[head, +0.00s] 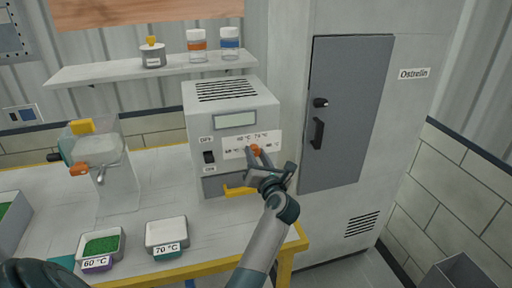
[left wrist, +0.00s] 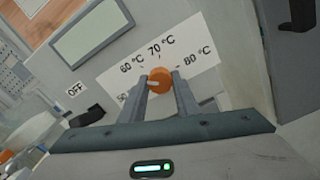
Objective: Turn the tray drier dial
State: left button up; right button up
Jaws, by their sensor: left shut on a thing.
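The tray drier (head: 230,100) is a pale box with a grey display on the yellow-edged bench. Its orange dial (head: 255,150) sits on a white temperature label. In the left wrist view the dial (left wrist: 159,79) is between my two fingers, with marks for 50, 60, 70 and 80 °C around it. A pale pointer mark on the dial faces left, on the 50–60 °C side; its exact setting is hard to tell. My left gripper (head: 263,161) is shut on the dial. My right gripper is not in view.
A yellow drawer handle (head: 240,190) is just below my gripper. A tall cabinet with a grey door (head: 345,115) stands close on the right. Trays labelled 60 °C (head: 101,246) and 70 °C (head: 166,232) lie on the bench. A clear hopper (head: 97,160) stands left.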

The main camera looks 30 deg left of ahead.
pick_arm(q)
jog(key=m+p, duration=0.2)
jog(key=p, duration=0.1)
jog(key=shift+r+m, duration=0.25)
jog(key=shift+m, duration=0.05)
jog(key=shift+f+m+p, duration=0.15)
jog(key=shift+m+p, duration=0.75)
jog(key=shift+p, duration=0.05)
jog(key=o, duration=1.1)
jog(key=shift+f, duration=0.1)
jog(key=shift+c, duration=0.2)
jog(key=shift+d, duration=0.1)
